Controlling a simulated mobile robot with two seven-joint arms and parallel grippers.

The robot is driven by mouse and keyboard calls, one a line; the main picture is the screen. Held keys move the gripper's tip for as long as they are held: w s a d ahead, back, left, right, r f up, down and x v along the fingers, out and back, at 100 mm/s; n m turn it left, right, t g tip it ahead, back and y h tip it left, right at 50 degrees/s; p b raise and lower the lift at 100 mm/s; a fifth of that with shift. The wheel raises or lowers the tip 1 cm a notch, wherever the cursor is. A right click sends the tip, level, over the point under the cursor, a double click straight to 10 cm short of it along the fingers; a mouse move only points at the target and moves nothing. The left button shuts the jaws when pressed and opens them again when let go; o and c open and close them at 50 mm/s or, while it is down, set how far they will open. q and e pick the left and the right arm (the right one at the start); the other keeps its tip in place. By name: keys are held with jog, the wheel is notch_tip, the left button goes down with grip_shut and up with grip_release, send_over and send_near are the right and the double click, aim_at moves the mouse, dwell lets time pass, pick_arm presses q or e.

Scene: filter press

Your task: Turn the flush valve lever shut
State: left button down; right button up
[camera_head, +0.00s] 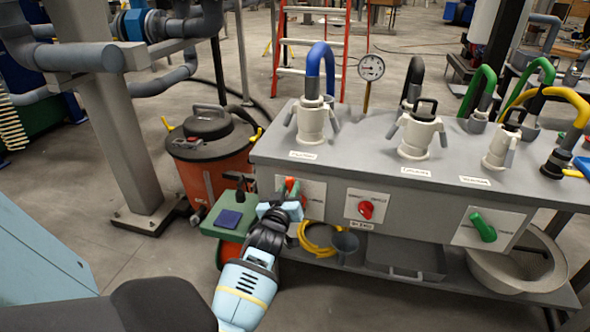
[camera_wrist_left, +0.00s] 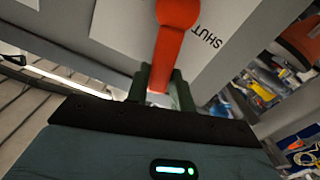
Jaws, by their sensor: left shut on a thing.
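The lever that my left gripper holds is red (camera_head: 291,184); it sits on a white plate on the front face of the grey bench, at its left end. My left gripper (camera_head: 283,207) is in front of this plate, with its fingers around the lever. In the left wrist view the red lever (camera_wrist_left: 175,38) runs down between the two dark fingers (camera_wrist_left: 160,92), which are shut on it. The word SHUT shows on the plate (camera_wrist_left: 207,42) to the right of the lever. Part of the lever is hidden by my gripper in the head view. My right gripper is not in view.
A red knob (camera_head: 366,209) and a green lever (camera_head: 483,227) sit on plates further right. White pumps (camera_head: 313,121) with hoses stand on the bench top (camera_head: 350,155). An orange vacuum (camera_head: 210,150) and a green box (camera_head: 229,219) are left of the bench.

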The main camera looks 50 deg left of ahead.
pick_arm(q)
jog(key=shift+s+a+f+n+p, duration=0.3)
jog(key=shift+a+n+p, duration=0.1)
jog(key=shift+n, duration=0.6)
jog(key=shift+s+a+f+n+p, duration=0.25)
jog(key=shift+a+f+n+p, duration=0.15)
jog(key=shift+n, duration=0.6)
jog(key=shift+s+a+f+n+p, duration=0.3)
jog(key=shift+a+n, duration=0.15)
jog(key=shift+n, duration=0.55)
jog(key=c, duration=1.2)
grip_release()
jog(key=shift+r, duration=0.1)
